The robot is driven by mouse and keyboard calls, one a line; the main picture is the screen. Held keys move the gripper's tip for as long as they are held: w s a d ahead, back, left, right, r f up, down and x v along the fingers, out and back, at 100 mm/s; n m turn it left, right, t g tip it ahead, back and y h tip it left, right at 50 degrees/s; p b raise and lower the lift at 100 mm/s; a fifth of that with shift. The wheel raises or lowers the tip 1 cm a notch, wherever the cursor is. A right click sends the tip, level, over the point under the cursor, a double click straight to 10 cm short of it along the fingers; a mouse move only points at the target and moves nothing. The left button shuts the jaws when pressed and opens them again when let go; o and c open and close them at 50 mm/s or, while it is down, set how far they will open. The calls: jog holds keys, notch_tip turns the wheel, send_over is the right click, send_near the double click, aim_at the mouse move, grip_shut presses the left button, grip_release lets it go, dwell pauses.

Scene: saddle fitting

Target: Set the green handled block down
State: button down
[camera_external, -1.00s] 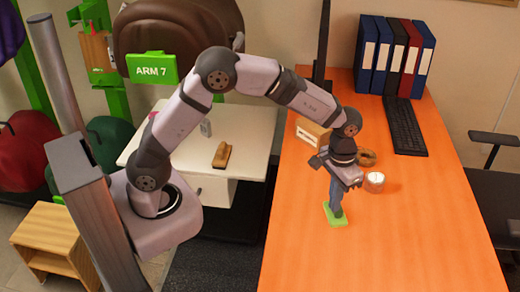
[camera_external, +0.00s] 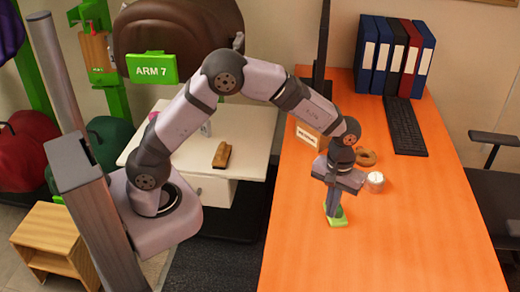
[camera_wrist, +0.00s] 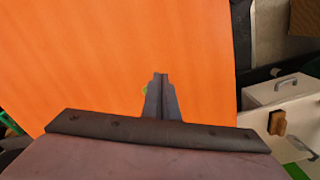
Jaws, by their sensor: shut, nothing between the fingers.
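The green handled block (camera_external: 337,222) is at the orange table's surface, low in the external view. My gripper (camera_external: 332,211) points down right at it and partly covers it; its handle cannot be made out. In the wrist view the two dark fingers (camera_wrist: 161,80) are together with no gap showing. A small bit of the green block (camera_wrist: 146,90) shows beside them on the left, and the rest is hidden behind the fingers. Nothing is held. Whether the fingers touch the block cannot be told.
A white cup-like object (camera_external: 375,182) and a brown ring (camera_external: 366,157) stand close behind my gripper. A small sign box (camera_external: 307,135), a keyboard (camera_external: 405,126) and binders (camera_external: 395,58) are farther back. The orange table's front (camera_external: 400,250) is clear.

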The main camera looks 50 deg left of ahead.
aim_at(339, 209)
notch_tip(339, 209, down, 7)
jog(key=shift+w+a+f+p, duration=0.1)
jog(key=shift+p, duration=0.65)
jog(key=shift+w+a+p, duration=0.2)
jog(key=shift+w, duration=0.4)
jog(key=shift+w+a+p, duration=0.15)
jog(key=shift+w+p, duration=0.05)
jog(key=shift+w, duration=0.35)
jog(key=shift+w+a, duration=0.2)
jog(key=shift+w, duration=0.45)
jog(key=shift+w, duration=0.1)
jog(key=shift+w+a, duration=0.25)
jog(key=shift+w, duration=0.5)
jog(key=shift+w+a, duration=0.25)
jog(key=shift+w, duration=0.45)
jog(key=shift+s, duration=0.1)
